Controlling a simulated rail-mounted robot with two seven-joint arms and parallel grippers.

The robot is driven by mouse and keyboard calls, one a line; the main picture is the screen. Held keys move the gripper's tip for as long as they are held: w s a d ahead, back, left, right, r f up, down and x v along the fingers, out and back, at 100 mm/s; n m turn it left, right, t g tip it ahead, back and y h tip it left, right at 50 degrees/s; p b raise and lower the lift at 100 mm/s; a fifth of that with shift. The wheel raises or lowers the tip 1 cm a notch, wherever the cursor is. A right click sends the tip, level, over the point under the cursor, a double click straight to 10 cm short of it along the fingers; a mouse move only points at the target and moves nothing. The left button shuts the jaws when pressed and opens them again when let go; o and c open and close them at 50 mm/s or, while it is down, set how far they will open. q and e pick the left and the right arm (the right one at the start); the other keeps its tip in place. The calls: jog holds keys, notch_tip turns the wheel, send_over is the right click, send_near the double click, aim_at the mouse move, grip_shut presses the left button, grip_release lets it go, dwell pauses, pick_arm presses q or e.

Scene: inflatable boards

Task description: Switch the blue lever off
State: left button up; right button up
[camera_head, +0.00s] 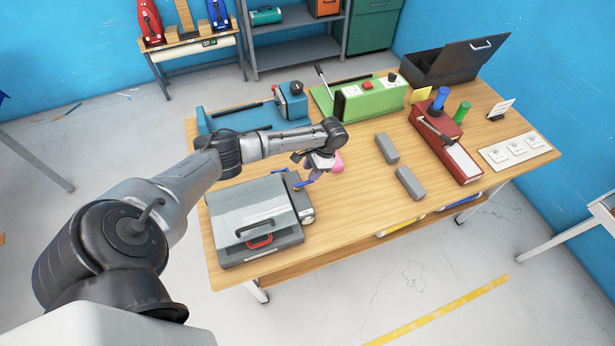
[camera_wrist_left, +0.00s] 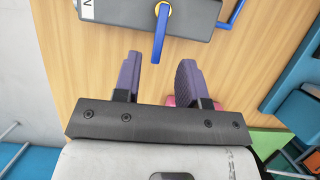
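The blue lever (camera_wrist_left: 160,35) shows in the left wrist view, on a yellow pivot (camera_wrist_left: 162,9) at the edge of a grey box (camera_wrist_left: 135,10). It points down the picture toward the space between my left gripper's fingers. My left gripper (camera_wrist_left: 158,72) has two purple fingers, spread apart with nothing between them. In the head view my left gripper (camera_head: 316,174) hangs over the table beside the grey machine (camera_head: 238,207), at its back right corner, close to the blue lever (camera_head: 302,184). Exact contact cannot be told. My right gripper is out of view.
A pink object (camera_head: 337,163) is right beside the left gripper. Two grey blocks (camera_head: 387,148) (camera_head: 409,183) lie to the right. Blue (camera_head: 290,101), green (camera_head: 372,99) and red (camera_head: 437,140) devices stand farther back and right. The table's front right area is clear.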

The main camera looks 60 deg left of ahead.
pick_arm(q)
jog(key=v, duration=0.8)
jog(key=shift+r, duration=0.35)
jog(key=shift+w, duration=0.1)
